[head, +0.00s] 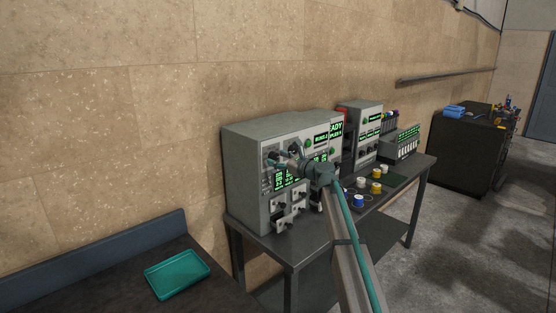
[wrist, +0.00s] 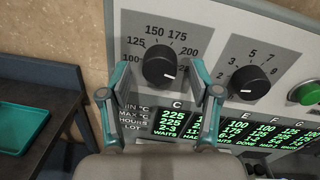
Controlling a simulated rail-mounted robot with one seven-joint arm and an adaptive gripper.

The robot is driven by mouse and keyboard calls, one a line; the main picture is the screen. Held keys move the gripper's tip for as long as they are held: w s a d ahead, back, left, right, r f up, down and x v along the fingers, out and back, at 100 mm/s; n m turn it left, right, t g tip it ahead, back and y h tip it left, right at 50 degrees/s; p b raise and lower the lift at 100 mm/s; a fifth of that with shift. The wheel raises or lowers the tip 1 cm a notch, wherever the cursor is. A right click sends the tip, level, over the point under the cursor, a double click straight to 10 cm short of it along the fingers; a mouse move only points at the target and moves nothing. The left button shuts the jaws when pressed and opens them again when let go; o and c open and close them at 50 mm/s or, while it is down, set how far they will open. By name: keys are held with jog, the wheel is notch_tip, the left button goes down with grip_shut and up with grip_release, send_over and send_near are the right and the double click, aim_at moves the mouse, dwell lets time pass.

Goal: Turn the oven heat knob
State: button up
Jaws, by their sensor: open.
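The oven heat knob (wrist: 160,65) is a round black dial with a scale from about 100 to 200 around it. Its white mark points to the lower right. It sits on the grey front of a control box (head: 246,178), which stands on a dark table in the head view. My gripper (wrist: 161,76) is open, with one finger on each side of the knob in the wrist view. I cannot tell whether either finger touches it. In the head view my gripper (head: 284,160) is at the box's upper left front and hides the knob there.
A second black knob (wrist: 249,82) with a numbered scale is right of the heat knob, then a green button (wrist: 306,93). Green displays (wrist: 173,128) lie below. Another instrument box (head: 362,128) stands to the right. A teal tray (head: 177,274) lies on the left table.

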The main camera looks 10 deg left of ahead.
jog(key=v, duration=1.1)
jog(key=shift+s+d, duration=0.2)
jog(key=shift+d, duration=0.15)
dwell(1.5)
